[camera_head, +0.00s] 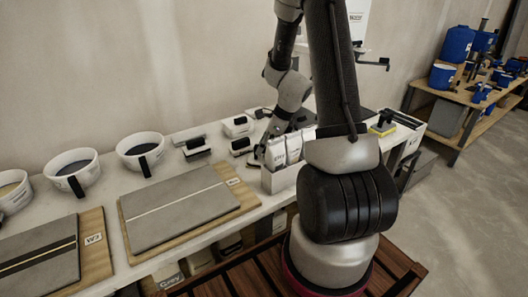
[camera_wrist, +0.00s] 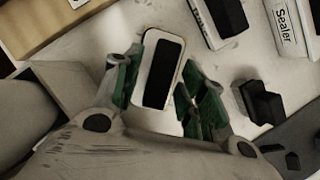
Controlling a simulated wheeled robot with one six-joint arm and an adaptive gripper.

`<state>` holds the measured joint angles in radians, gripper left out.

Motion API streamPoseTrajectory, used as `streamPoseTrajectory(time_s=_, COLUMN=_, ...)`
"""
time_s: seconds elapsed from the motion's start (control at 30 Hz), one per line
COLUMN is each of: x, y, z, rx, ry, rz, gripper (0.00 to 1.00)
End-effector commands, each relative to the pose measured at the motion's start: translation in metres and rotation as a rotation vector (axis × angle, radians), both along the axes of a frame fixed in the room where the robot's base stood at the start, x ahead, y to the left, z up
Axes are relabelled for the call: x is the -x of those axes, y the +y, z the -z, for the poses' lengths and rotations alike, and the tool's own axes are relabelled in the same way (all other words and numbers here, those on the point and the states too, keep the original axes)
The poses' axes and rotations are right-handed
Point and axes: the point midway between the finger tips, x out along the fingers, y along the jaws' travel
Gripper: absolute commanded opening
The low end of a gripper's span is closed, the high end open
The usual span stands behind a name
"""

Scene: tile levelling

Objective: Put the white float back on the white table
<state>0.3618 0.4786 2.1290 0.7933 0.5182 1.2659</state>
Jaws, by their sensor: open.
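In the wrist view, a white float (camera_wrist: 178,50) with a black rectangular top lies between the two green-padded fingers of my gripper (camera_wrist: 163,72). My gripper is open, with one finger on each side of the float. The float appears to rest on the white table (camera_wrist: 226,62); I cannot tell whether the fingers touch it. In the head view, the white table (camera_head: 110,190) runs along the wall. My arm covers part of that area, and I cannot clearly make out the fingers or this float there.
In the wrist view, a white block with a black handle (camera_wrist: 230,18), a Sealer pack (camera_wrist: 287,28) and a dark tool (camera_wrist: 262,102) lie close by. In the head view, buckets (camera_head: 141,152), tile boards (camera_head: 180,205) and a white box of packs (camera_head: 284,177) crowd the table.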

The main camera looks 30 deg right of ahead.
Motion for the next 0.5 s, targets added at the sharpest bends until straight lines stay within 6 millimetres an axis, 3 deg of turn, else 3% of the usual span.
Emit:
streamPoseTrajectory(time_s=0.3, x=0.018, y=-0.021, z=-0.067, rx=0.003, ry=-0.004, rz=0.001, gripper=0.41)
streamPoseTrajectory(time_s=0.5, x=0.025, y=-0.027, z=-0.089, rx=0.003, ry=-0.003, rz=-0.003, gripper=0.41)
